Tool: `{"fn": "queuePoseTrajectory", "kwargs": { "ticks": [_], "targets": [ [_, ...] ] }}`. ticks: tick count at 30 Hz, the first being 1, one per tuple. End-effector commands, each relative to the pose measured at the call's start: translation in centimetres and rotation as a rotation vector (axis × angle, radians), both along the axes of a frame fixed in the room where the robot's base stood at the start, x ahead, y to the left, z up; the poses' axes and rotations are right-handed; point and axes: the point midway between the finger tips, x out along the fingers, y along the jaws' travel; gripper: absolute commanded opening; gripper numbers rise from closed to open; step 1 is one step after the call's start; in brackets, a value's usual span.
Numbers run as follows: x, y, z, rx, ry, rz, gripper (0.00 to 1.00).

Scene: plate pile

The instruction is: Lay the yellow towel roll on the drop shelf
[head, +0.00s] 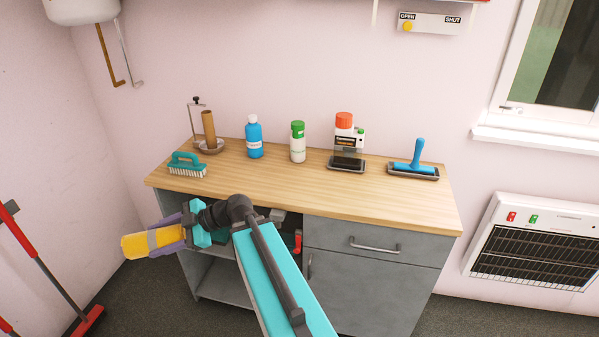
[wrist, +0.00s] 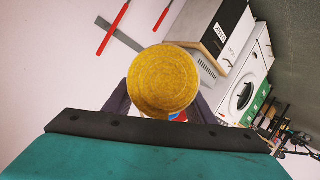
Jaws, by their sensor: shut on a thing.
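In the wrist view the towel roll (wrist: 163,82) shows end-on as a yellow disc between the dark fingers. No shelf is clearly marked as the drop shelf. An open shelf (head: 222,291) shows low in the cabinet's left part, partly hidden by my arm.
A red-headed broom (head: 88,320) leans at the left. A heater (head: 530,242) hangs right.

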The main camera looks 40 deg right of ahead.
Motion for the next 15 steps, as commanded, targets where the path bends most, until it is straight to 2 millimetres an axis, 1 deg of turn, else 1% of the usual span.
{"fn": "queuePoseTrajectory", "kwargs": {
  "ticks": [5, 8, 11, 14, 15],
  "targets": [
    [0.1, -1.1, 0.1, 0.000, -0.002, -0.018, 0.23],
    [0.1, -2.6, 0.1, 0.000, -0.002, -0.044, 0.23],
    [0.1, -4.8, 0.2, 0.001, -0.004, -0.083, 0.23],
    [0.0, -7.5, 0.4, 0.002, -0.004, -0.132, 0.23],
    [-0.1, -8.8, 0.5, 0.002, -0.004, -0.154, 0.23]
  ]
}}
